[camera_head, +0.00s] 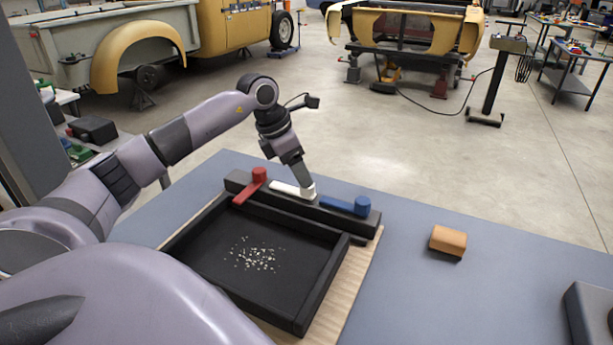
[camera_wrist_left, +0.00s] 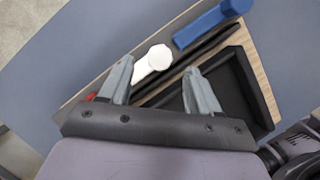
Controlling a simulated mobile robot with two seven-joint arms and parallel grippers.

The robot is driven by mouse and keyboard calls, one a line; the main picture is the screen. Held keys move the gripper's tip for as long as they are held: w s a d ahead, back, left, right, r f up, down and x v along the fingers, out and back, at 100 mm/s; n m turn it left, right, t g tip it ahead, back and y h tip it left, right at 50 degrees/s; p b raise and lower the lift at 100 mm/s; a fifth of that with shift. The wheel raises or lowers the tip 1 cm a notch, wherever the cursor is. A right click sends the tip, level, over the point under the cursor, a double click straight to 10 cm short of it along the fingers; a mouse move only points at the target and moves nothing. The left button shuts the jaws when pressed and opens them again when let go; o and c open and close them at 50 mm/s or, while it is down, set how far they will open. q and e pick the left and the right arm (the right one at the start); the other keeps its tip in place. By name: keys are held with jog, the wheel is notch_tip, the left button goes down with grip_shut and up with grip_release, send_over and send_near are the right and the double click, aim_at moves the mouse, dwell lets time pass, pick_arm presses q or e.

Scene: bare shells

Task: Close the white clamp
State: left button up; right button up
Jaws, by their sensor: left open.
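The white clamp (camera_head: 290,189) lies along the dark rail behind the black tray, between a red clamp (camera_head: 251,186) and a blue clamp (camera_head: 346,206). Its round white end is at the right. My left gripper (camera_head: 305,183) points down at that white end; contact cannot be told. In the left wrist view the gripper (camera_wrist_left: 159,65) is open, with the white clamp (camera_wrist_left: 154,61) showing between its spread fingers. The blue clamp (camera_wrist_left: 212,22) lies beyond the right finger, and a bit of red shows beside the left finger. My right gripper is not in view.
The black tray (camera_head: 200,230) holds pale crumbs and sits on a wooden board (camera_head: 352,300) on the blue-grey table. An orange-brown block (camera_head: 447,241) lies to the right. A dark grey object (camera_head: 590,315) stands at the right edge. The table between them is clear.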

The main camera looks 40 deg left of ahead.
pick_arm(q)
jog(key=shift+x, duration=1.95)
grip_shut()
